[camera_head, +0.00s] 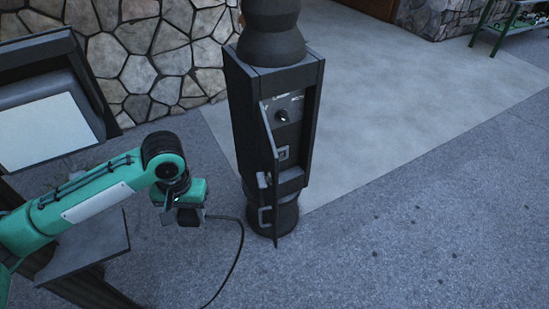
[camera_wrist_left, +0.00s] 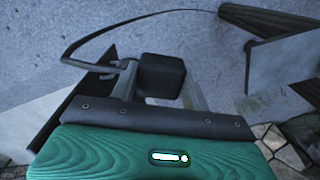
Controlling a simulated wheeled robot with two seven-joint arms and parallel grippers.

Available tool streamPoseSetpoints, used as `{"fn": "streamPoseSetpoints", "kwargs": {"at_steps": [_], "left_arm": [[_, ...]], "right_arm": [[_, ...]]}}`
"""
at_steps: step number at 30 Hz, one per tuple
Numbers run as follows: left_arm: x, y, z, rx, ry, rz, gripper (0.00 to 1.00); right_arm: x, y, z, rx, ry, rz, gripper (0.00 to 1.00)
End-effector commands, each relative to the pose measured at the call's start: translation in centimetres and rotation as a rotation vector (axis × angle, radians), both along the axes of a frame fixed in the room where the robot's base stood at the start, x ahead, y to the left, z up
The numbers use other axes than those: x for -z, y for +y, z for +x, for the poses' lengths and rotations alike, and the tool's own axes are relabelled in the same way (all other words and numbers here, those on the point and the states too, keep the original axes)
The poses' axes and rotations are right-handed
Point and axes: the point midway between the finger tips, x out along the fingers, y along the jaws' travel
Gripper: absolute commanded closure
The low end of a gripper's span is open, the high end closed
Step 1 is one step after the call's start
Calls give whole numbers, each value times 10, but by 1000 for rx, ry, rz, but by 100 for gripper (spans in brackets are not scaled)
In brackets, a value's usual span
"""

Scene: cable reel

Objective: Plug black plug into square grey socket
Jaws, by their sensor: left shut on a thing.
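My left gripper (camera_head: 190,217) is shut on the black plug (camera_wrist_left: 161,75), which sits between its fingers in the left wrist view. In the head view the plug is mostly hidden by the gripper. A black cable (camera_head: 240,245) runs from the gripper to the ground. The square grey socket (camera_head: 283,153) is on the front of a dark post (camera_head: 240,115), to the right of and above the gripper in the picture. The gripper is apart from the post. My right gripper is in neither view.
The post has a narrow open door (camera_head: 270,200) with a handle, between gripper and socket side; a round knob (camera_head: 281,115) is above the socket. A dark stand with a pale panel (camera_head: 45,130) is at left. Open pavement (camera_head: 420,220) lies to the right.

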Motion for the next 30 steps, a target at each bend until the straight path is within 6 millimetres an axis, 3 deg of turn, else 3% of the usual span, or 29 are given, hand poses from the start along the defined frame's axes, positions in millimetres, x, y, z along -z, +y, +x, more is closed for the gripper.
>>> {"fn": "streamPoseSetpoints", "kwargs": {"at_steps": [5,12,16,21,30], "left_arm": [[31,-1,-5,-5,9,-5,73],[107,-1,-24,-10,10,-7,73],[135,-1,-35,-4,6,-4,73],[149,0,-40,0,0,0,73],[149,0,-40,0,0,0,73]], "right_arm": [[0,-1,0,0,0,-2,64],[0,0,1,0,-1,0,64],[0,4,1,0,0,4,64],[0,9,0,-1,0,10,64],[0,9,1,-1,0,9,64]]}}
